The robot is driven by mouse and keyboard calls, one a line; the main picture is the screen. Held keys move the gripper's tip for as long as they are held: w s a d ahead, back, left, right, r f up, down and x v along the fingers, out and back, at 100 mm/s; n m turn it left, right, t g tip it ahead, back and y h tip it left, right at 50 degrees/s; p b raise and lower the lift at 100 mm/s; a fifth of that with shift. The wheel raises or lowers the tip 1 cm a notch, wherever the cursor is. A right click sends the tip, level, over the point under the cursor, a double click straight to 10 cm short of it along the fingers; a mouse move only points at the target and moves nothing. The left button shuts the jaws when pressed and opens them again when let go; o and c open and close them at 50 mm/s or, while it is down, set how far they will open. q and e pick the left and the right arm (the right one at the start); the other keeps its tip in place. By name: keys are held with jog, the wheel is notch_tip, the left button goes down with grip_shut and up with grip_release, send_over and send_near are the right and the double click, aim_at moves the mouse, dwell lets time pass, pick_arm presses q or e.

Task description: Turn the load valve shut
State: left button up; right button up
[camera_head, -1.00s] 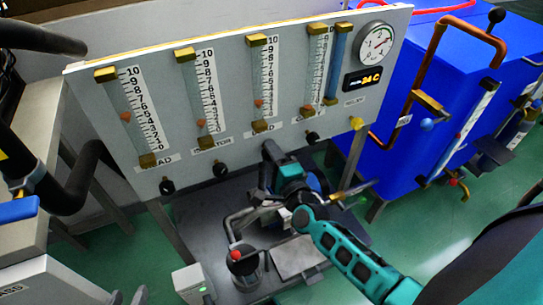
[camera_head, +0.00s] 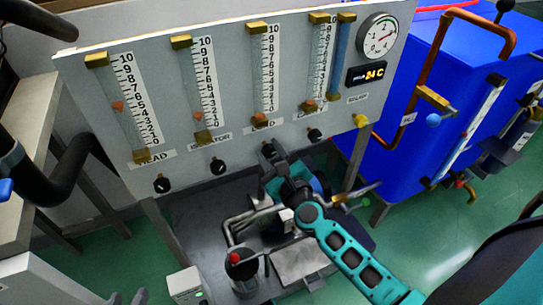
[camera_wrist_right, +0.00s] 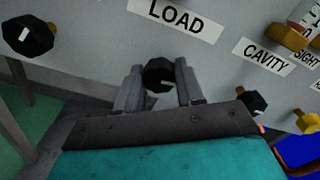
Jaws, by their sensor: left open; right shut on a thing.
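The load valve is a black faceted knob (camera_wrist_right: 158,73) with a pale mark, below the LOAD label (camera_wrist_right: 176,18) in the right wrist view. My right gripper (camera_wrist_right: 159,78) has its two fingers on either side of this knob and is shut on it. In the head view the right gripper (camera_head: 269,153) reaches the panel below the third flow tube (camera_head: 265,70), and mostly hides the knob there. My left gripper (camera_head: 127,298) shows only as fingertips at the bottom edge of the head view, spread apart and away from the panel.
Similar black knobs flank the load valve: one on the left (camera_wrist_right: 28,34) and the CAVITY one on the right (camera_wrist_right: 252,101). A yellow knob (camera_head: 360,121) sits further right. A blue tank (camera_head: 430,80) stands right of the panel. Pipes and a red-topped pot (camera_head: 241,268) lie below.

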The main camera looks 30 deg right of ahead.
jog(key=shift+d+f+m+b, duration=0.15)
jog(key=shift+m+b, duration=0.25)
jog(key=shift+m, duration=0.9)
jog(key=shift+c, duration=0.2)
jog(key=o, duration=0.8)
jog(key=shift+f, duration=0.1)
jog(key=shift+o, duration=1.2)
jog(key=s+a+b, duration=0.1)
jog(key=s, duration=1.2)
